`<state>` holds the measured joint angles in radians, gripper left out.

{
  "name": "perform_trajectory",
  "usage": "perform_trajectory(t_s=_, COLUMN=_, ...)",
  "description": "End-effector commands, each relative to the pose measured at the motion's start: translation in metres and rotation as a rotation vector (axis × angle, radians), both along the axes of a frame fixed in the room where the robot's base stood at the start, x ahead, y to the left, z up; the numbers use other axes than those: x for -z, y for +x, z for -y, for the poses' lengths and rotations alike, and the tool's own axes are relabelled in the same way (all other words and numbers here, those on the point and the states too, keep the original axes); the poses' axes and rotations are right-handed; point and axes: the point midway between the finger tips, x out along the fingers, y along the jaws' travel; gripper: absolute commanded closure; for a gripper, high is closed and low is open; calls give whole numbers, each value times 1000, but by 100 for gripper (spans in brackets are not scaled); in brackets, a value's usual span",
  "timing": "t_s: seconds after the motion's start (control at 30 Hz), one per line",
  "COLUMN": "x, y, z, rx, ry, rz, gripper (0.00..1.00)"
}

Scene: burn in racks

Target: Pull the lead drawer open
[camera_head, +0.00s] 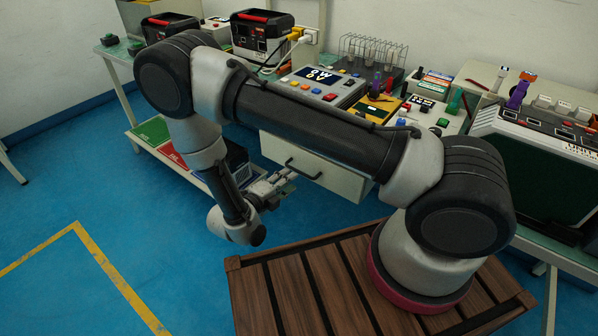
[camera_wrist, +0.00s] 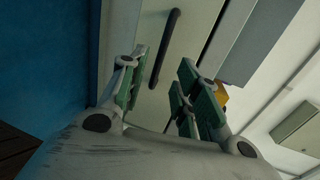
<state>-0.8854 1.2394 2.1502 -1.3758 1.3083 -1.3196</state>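The lead drawer (camera_head: 337,178) is a pale front under the bench with a dark bar handle (camera_head: 303,170). The drawer front looks flush under the bench top, though my arm hides part of it. In the wrist view the handle (camera_wrist: 165,48) runs along the pale drawer front (camera_wrist: 185,20), ahead of my gripper. My gripper (camera_head: 276,188) is in front of the drawer, a little left of and below the handle. In the wrist view my gripper (camera_wrist: 160,90) has its two green-padded fingers apart, with nothing between them. The handle lies beyond the fingertips, apart from them.
The bench top above the drawer holds a panel with a display (camera_head: 322,80), a wire rack (camera_head: 372,55) and black-cased instruments (camera_head: 262,35). A lower shelf (camera_head: 190,165) at left carries green and red mats. The blue floor (camera_head: 100,190) at left is clear.

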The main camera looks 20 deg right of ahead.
Motion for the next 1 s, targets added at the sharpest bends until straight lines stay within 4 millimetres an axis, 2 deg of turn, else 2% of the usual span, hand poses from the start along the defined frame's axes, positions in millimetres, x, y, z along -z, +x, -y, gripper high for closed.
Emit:
perform_trajectory(t_s=0.43, x=13, y=37, z=53, rx=6, ry=-4, rz=-5, gripper=68)
perform_trajectory(t_s=0.6, x=15, y=43, z=61, rx=3, ry=-3, rz=-4, gripper=68)
perform_trajectory(t_s=0.83, x=15, y=43, z=61, rx=2, ry=-3, rz=-4, gripper=68)
perform_trajectory(t_s=1.0, x=15, y=43, z=61, rx=3, ry=-3, rz=-4, gripper=99)
